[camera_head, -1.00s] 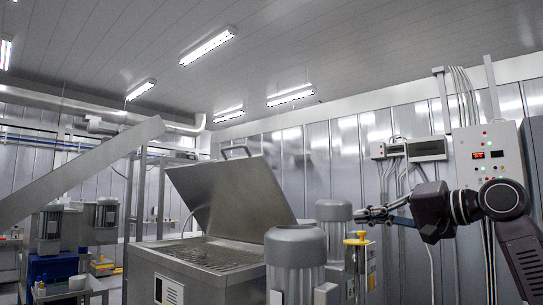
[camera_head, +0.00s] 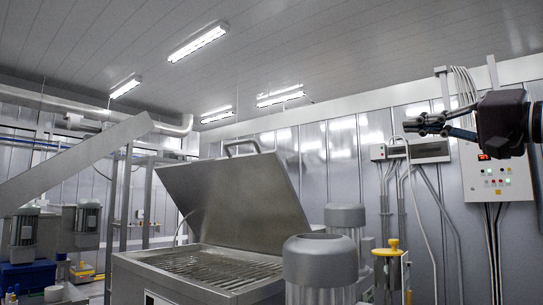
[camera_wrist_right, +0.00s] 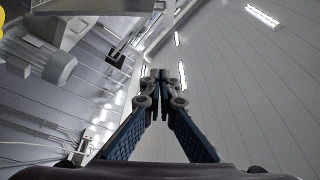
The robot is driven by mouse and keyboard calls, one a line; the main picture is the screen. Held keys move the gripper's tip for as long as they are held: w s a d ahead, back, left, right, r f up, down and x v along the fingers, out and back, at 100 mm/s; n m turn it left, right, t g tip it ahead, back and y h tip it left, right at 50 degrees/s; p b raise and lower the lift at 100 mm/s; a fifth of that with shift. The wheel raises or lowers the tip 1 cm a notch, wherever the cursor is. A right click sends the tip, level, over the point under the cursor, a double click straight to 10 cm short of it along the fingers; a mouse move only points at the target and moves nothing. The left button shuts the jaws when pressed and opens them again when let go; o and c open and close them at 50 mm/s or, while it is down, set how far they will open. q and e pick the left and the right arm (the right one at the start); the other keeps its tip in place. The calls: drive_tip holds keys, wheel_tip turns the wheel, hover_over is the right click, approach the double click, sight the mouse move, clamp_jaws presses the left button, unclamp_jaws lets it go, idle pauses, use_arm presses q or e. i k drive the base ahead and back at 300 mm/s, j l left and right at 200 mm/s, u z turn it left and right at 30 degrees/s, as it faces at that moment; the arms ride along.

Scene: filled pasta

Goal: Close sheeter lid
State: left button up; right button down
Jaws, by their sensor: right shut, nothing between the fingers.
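The sheeter (camera_head: 185,282) is a steel box with a grate (camera_head: 215,265) in its open top. Its lid (camera_head: 235,195) stands raised and tilted back, with a handle (camera_head: 242,147) on its upper edge. My right gripper (camera_head: 412,123) is raised at the upper right, well apart from the lid and pointing left toward it. Its fingers are together and empty, and they also show in the right wrist view (camera_wrist_right: 162,76). My left gripper is not in view.
Grey motors (camera_head: 318,262) stand right of the sheeter, near its front right side. A yellow-topped unit (camera_head: 392,250) stands further right. A control panel (camera_head: 497,180) is on the back wall. A sloped metal beam (camera_head: 75,165) crosses the left. Open air lies between gripper and lid.

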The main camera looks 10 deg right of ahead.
sight(250, 202)
drive_tip(key=i+j, duration=0.3)
drive_tip(key=i, duration=0.15)
drive_tip(key=i+j, duration=0.25)
drive_tip(key=i, duration=0.2)
